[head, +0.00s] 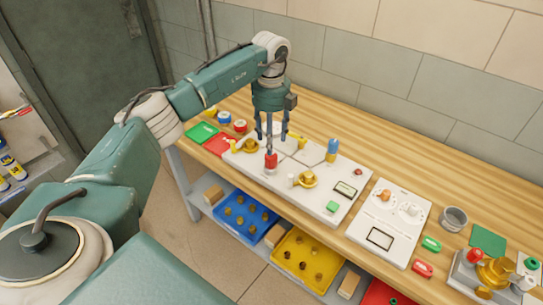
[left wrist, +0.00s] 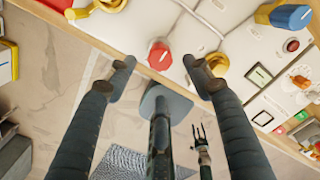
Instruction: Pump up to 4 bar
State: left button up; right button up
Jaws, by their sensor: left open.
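A white panel (head: 315,206) lies on the wooden bench. A red-topped knob or handle (head: 270,161) stands at its front edge; it also shows in the left wrist view (left wrist: 159,56). The panel has a small display (head: 346,188), too small to read, and a green button (head: 333,207). My left gripper (head: 268,136) is open and points down close above the red top. In the left wrist view the red top appears between its fingertips, and touching cannot be told. A small dark pronged shape (left wrist: 201,142) below may be my right gripper.
Yellow valve handles (head: 308,179) and a blue-topped yellow one (head: 332,149) stand on the panel near the gripper. A second white panel (head: 390,222) and a metal cup (head: 454,219) are to the right. Blue (head: 223,219) and yellow (head: 282,263) bins sit on the lower shelf.

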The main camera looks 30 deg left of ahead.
aim_at(271, 158)
pick_arm(q)
notch_tip(271, 158, down, 7)
jog(key=shift+f+p, duration=0.1)
jog(key=shift+p, duration=1)
jog(key=shift+f, duration=0.6)
